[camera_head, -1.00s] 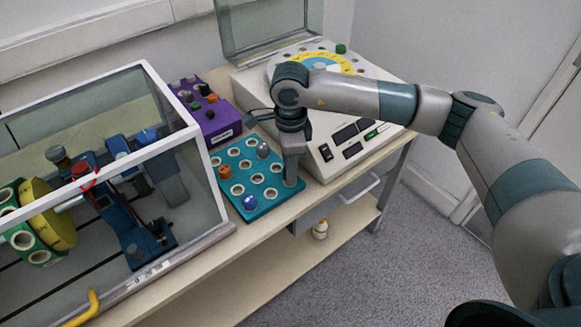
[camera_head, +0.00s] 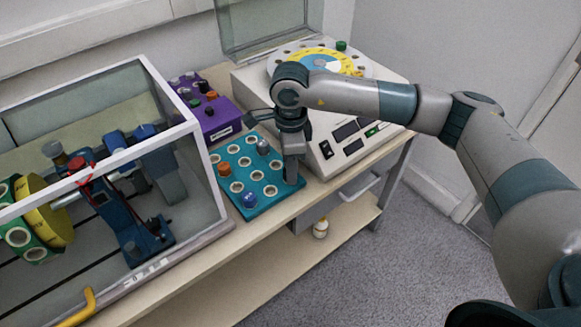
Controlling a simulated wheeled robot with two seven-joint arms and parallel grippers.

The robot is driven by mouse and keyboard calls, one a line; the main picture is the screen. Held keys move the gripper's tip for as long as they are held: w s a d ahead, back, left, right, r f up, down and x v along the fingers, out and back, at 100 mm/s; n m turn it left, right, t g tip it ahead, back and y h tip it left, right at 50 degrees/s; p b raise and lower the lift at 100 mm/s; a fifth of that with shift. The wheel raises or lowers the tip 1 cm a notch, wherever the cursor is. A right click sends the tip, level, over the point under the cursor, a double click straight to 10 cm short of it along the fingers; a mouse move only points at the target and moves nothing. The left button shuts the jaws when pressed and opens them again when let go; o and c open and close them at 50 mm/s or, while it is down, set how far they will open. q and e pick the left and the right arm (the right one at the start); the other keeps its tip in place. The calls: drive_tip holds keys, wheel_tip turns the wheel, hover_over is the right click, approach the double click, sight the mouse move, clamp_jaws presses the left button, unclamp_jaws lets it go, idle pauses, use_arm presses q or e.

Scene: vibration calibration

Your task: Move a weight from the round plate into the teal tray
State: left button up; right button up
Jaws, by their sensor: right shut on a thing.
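The teal tray (camera_head: 277,202) lies on the bench with rows of white-ringed holes. An orange weight (camera_head: 224,169), a blue weight (camera_head: 249,199) and a grey weight (camera_head: 263,147) stand in it. The round plate (camera_head: 290,52), with a yellow and blue face, sits on the cream machine; a green weight (camera_head: 341,45) stands at its far rim. My right gripper (camera_head: 291,178) points down at the tray's right edge, shut on a weight that its fingers largely hide; I cannot tell whether the weight touches the tray. My left gripper is out of view.
A clear-walled case (camera_head: 208,190) with a rotor rig stands left of the tray. A purple box (camera_head: 212,116) with several knobs is behind the tray. The cream machine (camera_head: 327,168) with switches is close on the right. A small white bottle (camera_head: 320,229) stands on the lower shelf.

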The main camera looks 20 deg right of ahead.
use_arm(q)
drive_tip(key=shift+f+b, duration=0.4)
use_arm(e)
drive_tip(key=shift+s+d+f, duration=0.1)
drive_tip(key=shift+s+f, duration=0.05)
drive_tip(key=shift+f, duration=0.15)
drive_tip(key=o, duration=1.1)
drive_tip(key=shift+s, duration=0.1)
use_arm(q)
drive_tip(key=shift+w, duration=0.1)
use_arm(e)
drive_tip(key=shift+f, duration=0.1)
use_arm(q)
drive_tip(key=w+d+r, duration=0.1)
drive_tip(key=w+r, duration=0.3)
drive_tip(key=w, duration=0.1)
use_arm(e)
drive_tip(key=shift+w, duration=0.25)
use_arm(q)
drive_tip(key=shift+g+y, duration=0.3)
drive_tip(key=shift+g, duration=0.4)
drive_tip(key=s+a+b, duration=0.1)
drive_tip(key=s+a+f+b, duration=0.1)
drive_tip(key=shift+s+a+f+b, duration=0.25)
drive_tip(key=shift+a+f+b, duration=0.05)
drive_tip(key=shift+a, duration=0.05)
use_arm(e)
wheel_tip(320, 180, up, 18)
drive_tip(key=shift+s, duration=0.3)
